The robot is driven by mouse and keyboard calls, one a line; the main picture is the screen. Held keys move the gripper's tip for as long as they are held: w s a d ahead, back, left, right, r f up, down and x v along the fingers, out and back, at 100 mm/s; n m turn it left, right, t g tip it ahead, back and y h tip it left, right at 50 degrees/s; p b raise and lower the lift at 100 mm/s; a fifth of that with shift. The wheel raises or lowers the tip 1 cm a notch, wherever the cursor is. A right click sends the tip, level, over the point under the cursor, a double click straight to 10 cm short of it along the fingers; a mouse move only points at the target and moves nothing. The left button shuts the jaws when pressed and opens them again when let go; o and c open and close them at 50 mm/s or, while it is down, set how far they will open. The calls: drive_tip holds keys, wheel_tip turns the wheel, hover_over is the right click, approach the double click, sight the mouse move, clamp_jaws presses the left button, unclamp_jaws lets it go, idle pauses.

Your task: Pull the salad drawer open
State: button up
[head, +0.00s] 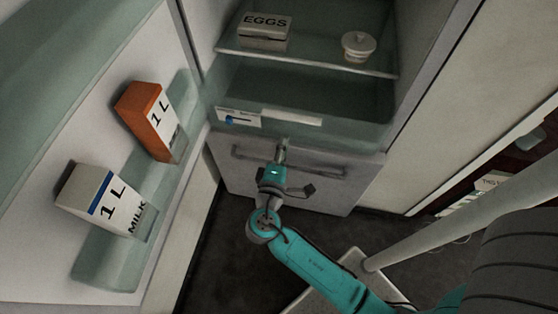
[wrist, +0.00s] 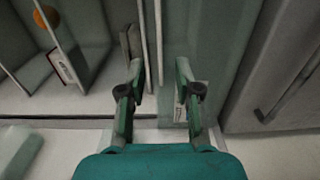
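The salad drawer (head: 300,91) is the greenish see-through bin at the bottom of the open fridge. It looks closed under the glass shelf. A pale handle strip (head: 291,117) runs along its top front edge. My gripper (head: 283,145) is in front of the fridge, just below this strip in the head view. In the wrist view my gripper (wrist: 160,66) has its two fingers apart, with pale vertical strips (wrist: 154,40) and greenish panel behind the gap. Nothing is clearly held. I cannot tell whether a finger touches the drawer.
The freezer drawer front with a bar handle (head: 330,169) is just below. The open fridge door at left holds an orange carton (head: 150,119) and a milk carton (head: 103,204). An egg box (head: 265,30) and a lidded pot (head: 358,46) stand on the shelf above.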

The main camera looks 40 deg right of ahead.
drive_tip(key=shift+v, duration=2.7)
drive_tip(key=m+g+h, duration=0.3)
drive_tip(key=m+g, duration=0.2)
drive_tip(key=g, duration=0.1)
approach(289, 120)
drive_tip(key=shift+n, duration=0.3)
drive_tip(key=x, duration=0.9)
drive_tip(key=shift+w+d+f, duration=0.1)
drive_tip(key=shift+w+d, duration=0.05)
drive_tip(key=shift+d, duration=0.2)
clamp_jaws()
drive_tip(key=shift+a, duration=0.1)
